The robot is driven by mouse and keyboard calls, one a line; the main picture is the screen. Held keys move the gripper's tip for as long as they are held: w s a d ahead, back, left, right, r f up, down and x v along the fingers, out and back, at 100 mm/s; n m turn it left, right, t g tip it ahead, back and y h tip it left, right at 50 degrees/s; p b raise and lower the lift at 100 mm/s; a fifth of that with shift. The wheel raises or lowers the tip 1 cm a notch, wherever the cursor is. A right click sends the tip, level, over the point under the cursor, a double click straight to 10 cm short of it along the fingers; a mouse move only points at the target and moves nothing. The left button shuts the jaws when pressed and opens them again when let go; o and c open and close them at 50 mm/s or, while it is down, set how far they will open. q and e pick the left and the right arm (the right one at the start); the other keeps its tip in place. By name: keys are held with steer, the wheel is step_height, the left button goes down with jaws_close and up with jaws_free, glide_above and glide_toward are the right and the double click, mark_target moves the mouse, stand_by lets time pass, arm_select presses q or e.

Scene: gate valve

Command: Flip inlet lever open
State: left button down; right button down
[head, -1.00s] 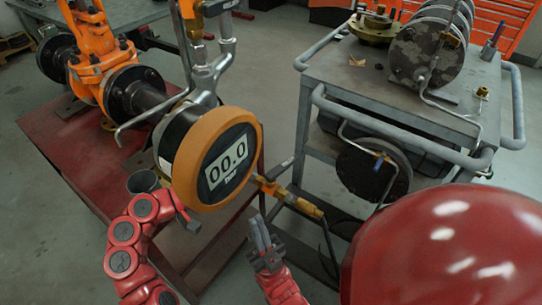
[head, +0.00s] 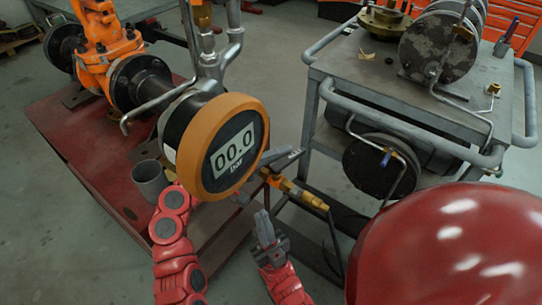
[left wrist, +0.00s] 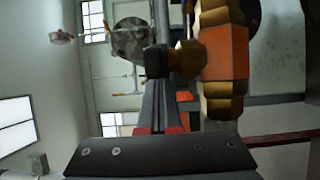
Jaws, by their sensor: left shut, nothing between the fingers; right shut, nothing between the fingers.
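The brass and orange inlet valve (head: 287,184) sits right of the round gauge (head: 222,149). Its dark lever (head: 291,160) points up and right. My left arm passes behind the gauge, and its gripper (head: 276,155) shows only as grey fingertips close beside the lever. I cannot tell whether they touch it. In the left wrist view the shut, empty fingers (left wrist: 159,112) lie beside the valve's orange and brass body (left wrist: 225,55), with a brass stub and black end (left wrist: 158,61) in front of them. My right gripper (head: 264,226) is shut and empty, below the valve.
A grey cart (head: 315,90) with rails and dark flanged parts stands on the right. A red bench (head: 85,140) carries the orange gate valve (head: 97,50) and a grey cup (head: 149,180). Bent grey pipes rise above the gauge. A gap of floor separates bench and cart.

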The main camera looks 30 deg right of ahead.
stand_by(0.3)
arm_select(q)
steer(key=shift+s+d+m+g+b, duration=0.15)
steer(key=shift+m+g+b, duration=0.25)
steer(key=shift+g+b, duration=0.15)
steer(key=shift+s+d+m+g+b, duration=0.1)
steer(key=shift+m+g+b, duration=0.35)
steer(key=shift+g, duration=0.2)
steer(key=shift+s+d+r+p, duration=0.1)
steer(key=shift+s+d+p, duration=0.1)
steer(key=shift+p, duration=0.2)
steer(key=shift+s, duration=0.1)
